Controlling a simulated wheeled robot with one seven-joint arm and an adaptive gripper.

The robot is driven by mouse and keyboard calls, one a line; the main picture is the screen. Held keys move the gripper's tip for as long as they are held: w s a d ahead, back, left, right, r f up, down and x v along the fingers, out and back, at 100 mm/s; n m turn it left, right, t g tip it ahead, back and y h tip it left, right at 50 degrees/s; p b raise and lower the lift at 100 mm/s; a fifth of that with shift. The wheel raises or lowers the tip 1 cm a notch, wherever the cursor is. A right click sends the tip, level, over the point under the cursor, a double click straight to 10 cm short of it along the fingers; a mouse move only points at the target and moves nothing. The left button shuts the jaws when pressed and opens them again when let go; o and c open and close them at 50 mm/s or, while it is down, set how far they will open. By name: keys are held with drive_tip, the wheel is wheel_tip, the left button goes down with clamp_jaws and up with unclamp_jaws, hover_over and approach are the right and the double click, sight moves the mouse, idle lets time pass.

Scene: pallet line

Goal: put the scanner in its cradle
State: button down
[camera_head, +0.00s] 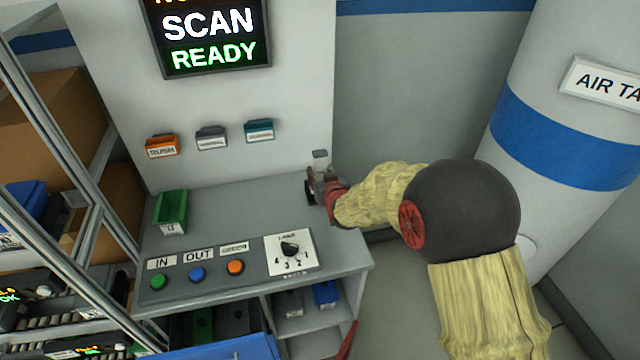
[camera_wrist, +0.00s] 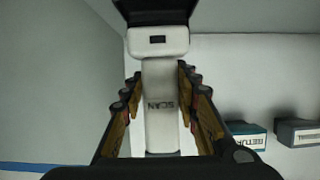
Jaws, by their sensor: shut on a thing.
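The scanner (camera_wrist: 160,118) is a white handle marked SCAN with a wider white head, upright in the middle of the wrist view. My gripper (camera_wrist: 160,80) has a finger on each side of the handle and is shut on it. A dark piece shows above the scanner's head; I cannot tell what it belongs to. In the head view my gripper (camera_head: 319,186) is over the right back part of the grey bench, and the scanner's light top (camera_head: 320,155) shows just above it. I cannot make out the cradle in either view.
The grey bench (camera_head: 225,215) carries a green bin (camera_head: 171,212), several push buttons and a rotary knob (camera_head: 290,249). Wall bins, orange (camera_head: 162,145), grey (camera_head: 211,137) and teal (camera_head: 259,130), hang behind. A white-and-blue tank (camera_head: 560,130) stands right; a metal rack is left.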

drive_tip(key=shift+f, duration=1.5)
drive_tip(key=shift+b, duration=0.35)
drive_tip(key=shift+f, duration=0.2)
drive_tip(key=c, duration=1.3)
unclamp_jaws()
drive_tip(key=shift+c, duration=0.2)
drive_tip(key=shift+r, duration=0.1)
